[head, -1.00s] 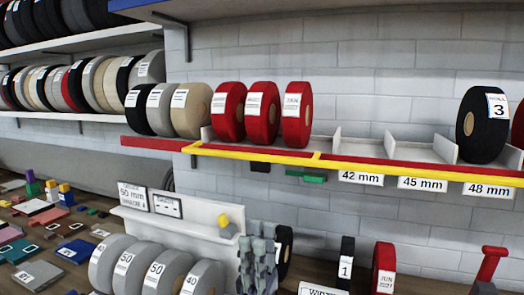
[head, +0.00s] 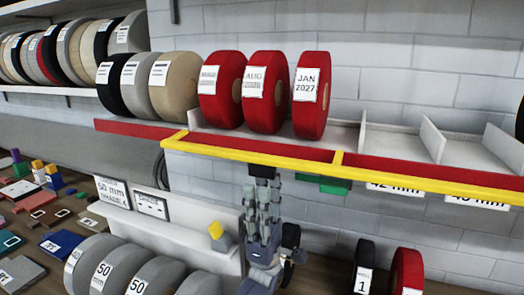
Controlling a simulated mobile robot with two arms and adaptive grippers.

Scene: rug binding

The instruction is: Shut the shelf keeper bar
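The yellow keeper bar (head: 405,179) runs along the front of the roll shelf, with red strip (head: 290,150) showing behind it. It sits low, below the rolls' middles. A small black block (head: 262,171) and a green block (head: 322,184) hang under the bar. My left gripper (head: 263,186) points up from below, its fingertips at or just under the black block. I cannot tell whether they touch or grip it. My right gripper is not in view.
Three red rolls (head: 312,95) stand on the shelf behind the bar, beside empty grey-divided bays (head: 395,141). Grey rolls (head: 100,257) stand lower left.

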